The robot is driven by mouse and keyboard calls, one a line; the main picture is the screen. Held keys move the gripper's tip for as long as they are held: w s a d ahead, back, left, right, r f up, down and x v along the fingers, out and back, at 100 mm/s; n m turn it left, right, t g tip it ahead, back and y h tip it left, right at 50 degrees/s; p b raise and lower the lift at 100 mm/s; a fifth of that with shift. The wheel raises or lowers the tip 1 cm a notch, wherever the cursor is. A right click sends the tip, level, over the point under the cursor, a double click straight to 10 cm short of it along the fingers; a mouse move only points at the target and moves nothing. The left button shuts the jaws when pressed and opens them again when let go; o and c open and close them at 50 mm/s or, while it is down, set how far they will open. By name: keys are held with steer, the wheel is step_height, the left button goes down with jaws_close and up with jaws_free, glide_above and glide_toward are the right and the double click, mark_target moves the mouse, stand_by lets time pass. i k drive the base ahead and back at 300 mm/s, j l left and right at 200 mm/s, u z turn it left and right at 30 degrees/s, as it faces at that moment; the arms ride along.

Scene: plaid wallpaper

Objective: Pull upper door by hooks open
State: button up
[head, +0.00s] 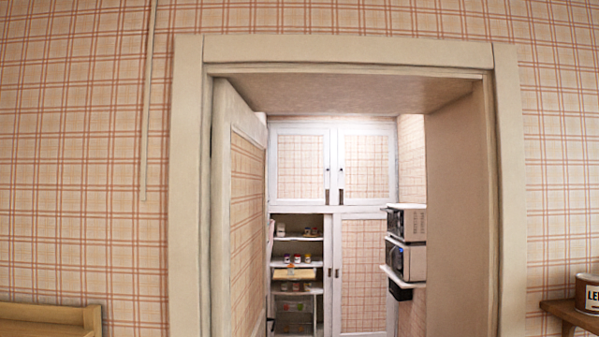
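Through an open doorway I see a white cabinet with plaid panels at the back of a small room. Its upper left door (300,166) and upper right door (364,166) both look shut. Small dark fittings (341,193) show near the seam between them. No hooks can be made out clearly at this distance. My gripper is not in view.
The doorway frame (187,200) is beige; its plaid door (246,215) stands open inward on the left. Below, the cabinet's left side is open, showing shelves (299,239) of jars; the lower right door (362,275) looks shut. Microwave-like appliances (406,260) jut from the right.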

mark_target(301, 158)
steer(key=i+j, duration=0.1)
steer(key=i, duration=2.15)
steer(key=i+j, duration=0.1)
steer(key=i, duration=2.1)
steer(key=i+j, duration=0.1)
steer(key=i, duration=2.15)
